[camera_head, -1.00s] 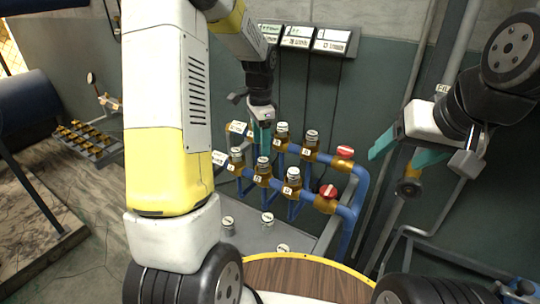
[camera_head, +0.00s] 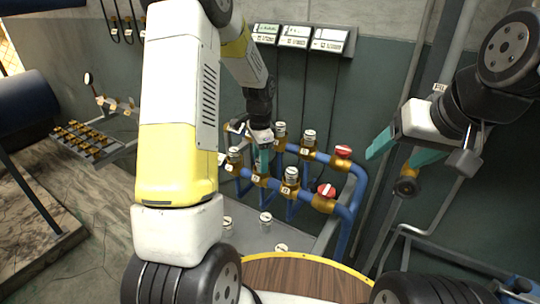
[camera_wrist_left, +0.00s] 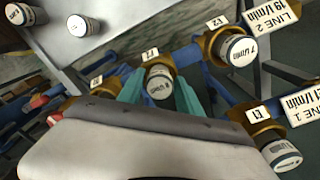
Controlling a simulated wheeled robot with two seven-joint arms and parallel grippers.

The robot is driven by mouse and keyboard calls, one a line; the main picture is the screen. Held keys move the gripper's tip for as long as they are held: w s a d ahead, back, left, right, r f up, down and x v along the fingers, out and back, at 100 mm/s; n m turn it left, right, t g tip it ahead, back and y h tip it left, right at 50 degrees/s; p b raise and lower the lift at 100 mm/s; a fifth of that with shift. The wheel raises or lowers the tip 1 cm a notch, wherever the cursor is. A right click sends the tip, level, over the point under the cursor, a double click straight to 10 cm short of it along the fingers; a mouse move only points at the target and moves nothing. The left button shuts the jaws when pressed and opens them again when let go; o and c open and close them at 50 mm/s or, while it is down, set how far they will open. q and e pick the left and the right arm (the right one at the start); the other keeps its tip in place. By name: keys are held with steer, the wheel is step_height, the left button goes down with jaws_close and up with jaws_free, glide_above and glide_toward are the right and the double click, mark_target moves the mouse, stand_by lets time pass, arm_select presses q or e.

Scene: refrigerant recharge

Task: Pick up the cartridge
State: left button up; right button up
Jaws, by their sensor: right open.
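My left gripper (camera_head: 263,158) points down at the middle fitting of the front blue manifold row. In the left wrist view its teal fingers (camera_wrist_left: 160,92) stand on either side of a white-capped cartridge (camera_wrist_left: 159,80) seated in a brass fitting. Whether they touch it cannot be told. Other white-capped cartridges sit in fittings to the left (camera_head: 235,155) and right (camera_head: 291,176), and in the back row (camera_head: 280,131). My right gripper (camera_head: 392,150) is open and empty at the right, apart from the manifold.
Red valve knobs (camera_head: 326,190) sit at the manifold's right end. Loose cartridges (camera_head: 265,220) stand on the grey bench in front. A rack of brass parts (camera_head: 85,140) is at the left. Display panels (camera_head: 296,36) hang on the wall behind.

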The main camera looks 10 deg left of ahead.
arm_select(q)
jaws_close()
steer(key=shift+r, duration=0.1)
